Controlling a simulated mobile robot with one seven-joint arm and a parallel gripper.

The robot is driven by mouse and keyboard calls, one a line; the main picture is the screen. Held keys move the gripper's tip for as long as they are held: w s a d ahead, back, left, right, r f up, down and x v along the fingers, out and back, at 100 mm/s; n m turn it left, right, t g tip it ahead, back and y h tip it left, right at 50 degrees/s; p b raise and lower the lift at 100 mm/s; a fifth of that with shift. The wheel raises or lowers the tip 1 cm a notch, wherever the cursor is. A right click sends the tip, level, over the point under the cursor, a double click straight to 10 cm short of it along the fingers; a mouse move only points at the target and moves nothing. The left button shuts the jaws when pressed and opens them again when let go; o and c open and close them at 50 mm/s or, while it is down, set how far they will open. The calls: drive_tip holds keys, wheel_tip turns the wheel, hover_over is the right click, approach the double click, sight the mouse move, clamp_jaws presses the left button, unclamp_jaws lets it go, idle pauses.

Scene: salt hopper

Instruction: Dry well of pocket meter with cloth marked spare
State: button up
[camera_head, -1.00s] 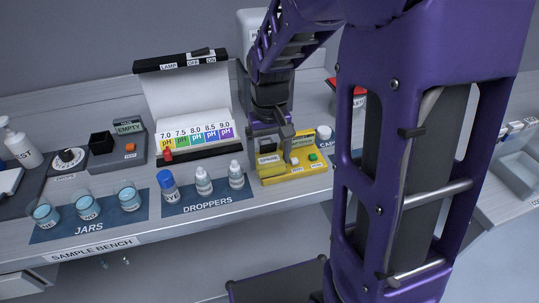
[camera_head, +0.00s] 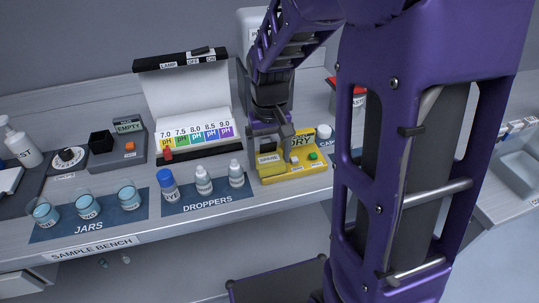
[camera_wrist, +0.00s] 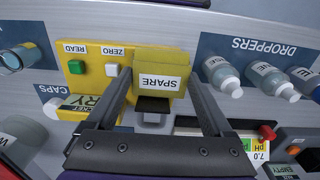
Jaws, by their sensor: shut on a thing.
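The yellow cloth marked SPARE (camera_wrist: 158,80) is between the fingers of my gripper (camera_wrist: 160,73) in the wrist view; its label also shows in the head view (camera_head: 268,158). My gripper (camera_head: 284,150) is shut on this cloth. The cloth is down at the yellow pocket meter (camera_head: 290,178), over its left part in the head view. The meter has a green READ button (camera_wrist: 76,67) and a white ZERO button (camera_wrist: 112,69). Large letters reading DRY show on it, partly covered by my finger. The well is hidden under the cloth and fingers.
Dropper bottles stand on the DROPPERS mat (camera_head: 208,202), close left of the meter. A white cap (camera_head: 324,132) is close right. The pH chart box (camera_head: 190,105) stands behind. Jars on the JARS mat (camera_head: 88,222) are farther left.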

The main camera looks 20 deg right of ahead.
idle(0.5)
wheel_tip(320, 180, up, 7)
drive_tip(key=p, duration=0.5)
